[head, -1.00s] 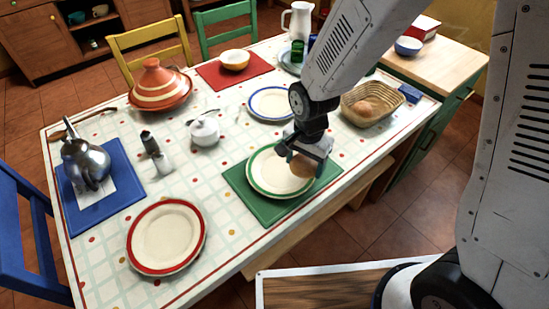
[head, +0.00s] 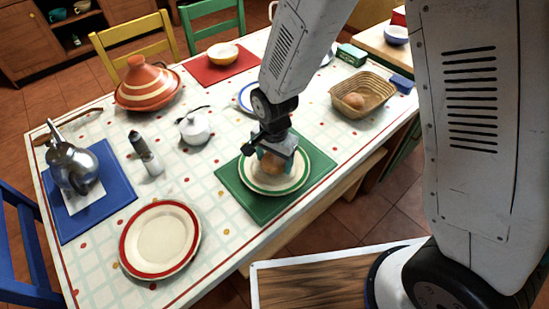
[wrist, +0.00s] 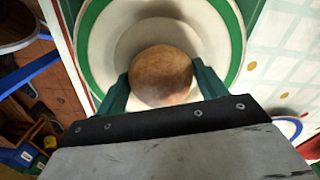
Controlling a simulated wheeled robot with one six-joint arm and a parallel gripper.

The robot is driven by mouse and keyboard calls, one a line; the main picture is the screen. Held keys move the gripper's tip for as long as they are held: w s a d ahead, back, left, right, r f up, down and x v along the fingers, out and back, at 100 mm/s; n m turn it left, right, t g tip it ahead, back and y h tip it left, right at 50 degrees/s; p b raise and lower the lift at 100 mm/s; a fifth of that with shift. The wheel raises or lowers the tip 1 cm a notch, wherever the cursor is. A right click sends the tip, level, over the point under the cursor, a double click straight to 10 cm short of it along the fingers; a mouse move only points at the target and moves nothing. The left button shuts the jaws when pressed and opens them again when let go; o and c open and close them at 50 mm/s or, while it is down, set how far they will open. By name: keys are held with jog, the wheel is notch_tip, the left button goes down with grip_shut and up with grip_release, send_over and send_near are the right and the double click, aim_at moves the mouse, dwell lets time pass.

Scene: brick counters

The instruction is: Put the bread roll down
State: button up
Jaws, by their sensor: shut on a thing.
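A round brown bread roll (wrist: 160,76) is held between the two green fingers of my gripper (wrist: 161,88) in the wrist view. In the head view my gripper (head: 272,165) is over the green-rimmed plate (head: 299,176), with the roll (head: 271,167) partly hidden below it. The plate lies on a green placemat (head: 240,203) and also shows around the roll in the wrist view (wrist: 232,45). I cannot tell whether the roll touches the plate.
A basket (head: 378,97) with another roll stands at the right. A red-rimmed plate (head: 160,240) lies at the front left. A white sugar bowl (head: 194,129), a grinder (head: 140,147) and a blue-rimmed plate (head: 246,98) stand nearby on the tablecloth.

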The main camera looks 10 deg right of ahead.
jog(key=shift+f, duration=0.15)
jog(key=o, duration=0.9)
jog(key=shift+o, duration=0.2)
notch_tip(320, 180, up, 12)
jog(key=shift+f, duration=0.25)
jog(key=s+d+r+n+t, duration=0.1)
jog(key=s+d+r+n, duration=0.1)
jog(key=s+d+r, duration=0.45)
jog(key=s+d+r+n, duration=0.3)
jog(key=s+d+r, duration=0.1)
jog(key=d+r, duration=0.6)
jog(key=s+d+r+n, duration=0.2)
jog(key=s+d, duration=0.2)
jog(key=s, duration=0.5)
jog(key=shift+d+r+n, duration=0.15)
jog(key=shift+n, duration=0.15)
